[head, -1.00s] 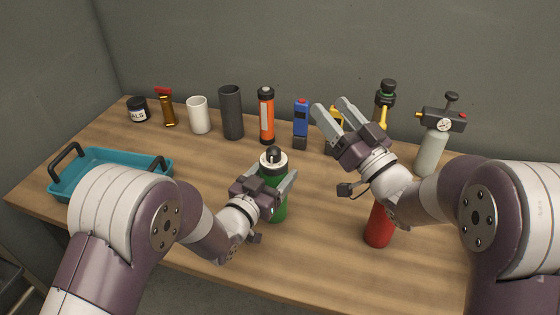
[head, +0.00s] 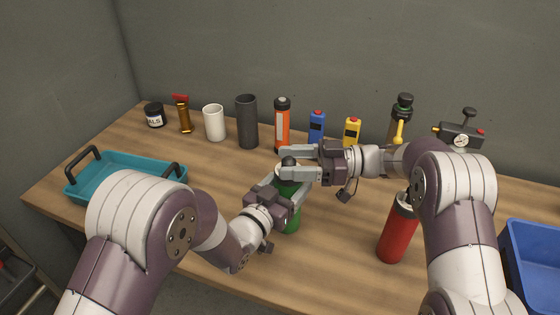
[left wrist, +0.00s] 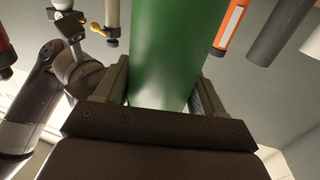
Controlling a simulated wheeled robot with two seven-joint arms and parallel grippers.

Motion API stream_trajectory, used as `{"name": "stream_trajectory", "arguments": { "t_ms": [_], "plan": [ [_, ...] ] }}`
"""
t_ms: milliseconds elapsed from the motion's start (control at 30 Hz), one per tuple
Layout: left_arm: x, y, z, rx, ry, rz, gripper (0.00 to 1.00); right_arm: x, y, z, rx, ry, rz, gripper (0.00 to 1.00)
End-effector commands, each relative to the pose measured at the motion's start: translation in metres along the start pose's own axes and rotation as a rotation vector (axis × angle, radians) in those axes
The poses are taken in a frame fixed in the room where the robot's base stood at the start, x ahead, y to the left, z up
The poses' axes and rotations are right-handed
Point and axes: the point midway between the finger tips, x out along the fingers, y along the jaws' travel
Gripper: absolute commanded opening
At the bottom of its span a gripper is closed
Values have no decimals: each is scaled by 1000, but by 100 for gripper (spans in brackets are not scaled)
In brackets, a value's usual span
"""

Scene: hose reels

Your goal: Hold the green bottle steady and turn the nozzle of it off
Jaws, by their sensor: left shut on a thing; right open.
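The green bottle (head: 291,219) stands upright on the table, in front of the row of objects. My left gripper (head: 282,190) is shut around its body from the left; in the left wrist view the green bottle (left wrist: 168,50) sits between the two fingers. My right gripper (head: 300,164) is open and reaches in from the right at the bottle's top.
A red bottle (head: 397,235) stands close below my right arm. A teal tray (head: 125,181) is at the left, a blue bin (head: 535,255) at the right. Behind are an orange cylinder (head: 282,128), a dark cylinder (head: 247,122) and a white cup (head: 214,123). The front middle is clear.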

Motion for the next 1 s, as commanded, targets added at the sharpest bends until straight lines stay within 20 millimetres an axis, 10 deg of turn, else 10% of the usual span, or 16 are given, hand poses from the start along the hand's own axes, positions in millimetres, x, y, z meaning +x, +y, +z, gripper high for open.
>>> {"name": "stream_trajectory", "arguments": {
  "t_ms": [467, 633, 1000],
  "plan": [
    [0, 0, 0, 0, -1, 0, 28, 27, 0, 0, 0, 1, 2, 58],
    [0, 0, 0, 0, -1, 0, 28, 27, 0, 0, 0, 1, 2, 6],
    [0, 0, 0, -1, -1, -1, 28, 27, 1, -1, -2, 3, 53, 6]
  ]
}}
